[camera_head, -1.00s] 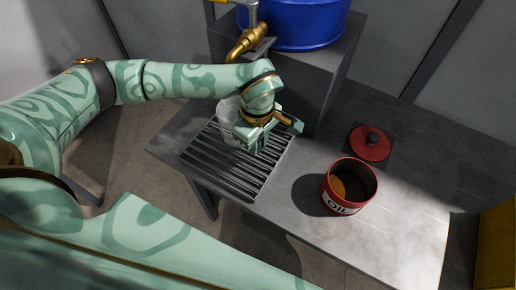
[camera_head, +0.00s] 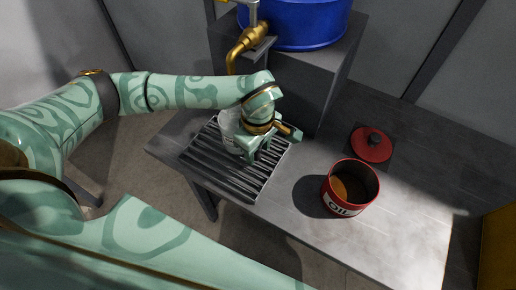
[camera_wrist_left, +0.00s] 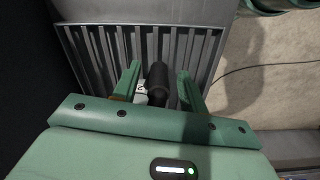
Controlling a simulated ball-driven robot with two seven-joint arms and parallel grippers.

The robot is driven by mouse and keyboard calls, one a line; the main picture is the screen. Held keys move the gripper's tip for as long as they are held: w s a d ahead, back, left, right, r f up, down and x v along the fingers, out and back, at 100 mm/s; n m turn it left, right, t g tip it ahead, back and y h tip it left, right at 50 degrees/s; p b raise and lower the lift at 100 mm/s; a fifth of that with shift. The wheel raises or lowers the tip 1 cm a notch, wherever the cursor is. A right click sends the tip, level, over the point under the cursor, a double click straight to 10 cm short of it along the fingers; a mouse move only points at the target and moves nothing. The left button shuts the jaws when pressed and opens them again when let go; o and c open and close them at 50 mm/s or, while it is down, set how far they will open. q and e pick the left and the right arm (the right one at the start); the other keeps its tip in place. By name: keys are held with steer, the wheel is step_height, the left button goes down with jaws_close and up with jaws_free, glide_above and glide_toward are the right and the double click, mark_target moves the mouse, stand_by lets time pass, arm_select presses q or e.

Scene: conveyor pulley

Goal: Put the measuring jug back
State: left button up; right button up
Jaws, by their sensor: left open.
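The measuring jug (camera_head: 229,131) is clear and stands on the slatted drip grate (camera_head: 215,165), partly hidden behind my left gripper (camera_head: 256,149) in the head view. My left gripper is open, low over the grate, at the jug's near right side. In the left wrist view its two fingers (camera_wrist_left: 160,85) stand apart on either side of a dark upright piece, which looks like the jug's handle (camera_wrist_left: 157,80). I cannot tell whether either finger touches it. My right gripper is out of view.
A brass tap (camera_head: 248,42) under a blue drum (camera_head: 298,22) hangs behind the grate, close to my left wrist. An open red oil tin (camera_head: 349,188) stands right on the table, with its red lid (camera_head: 371,146) behind it. The table front right is clear.

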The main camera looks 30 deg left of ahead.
arm_select(q)
step_height(320, 180, up, 12)
steer(key=shift+f+p, duration=0.15)
steer(key=shift+p, duration=0.9)
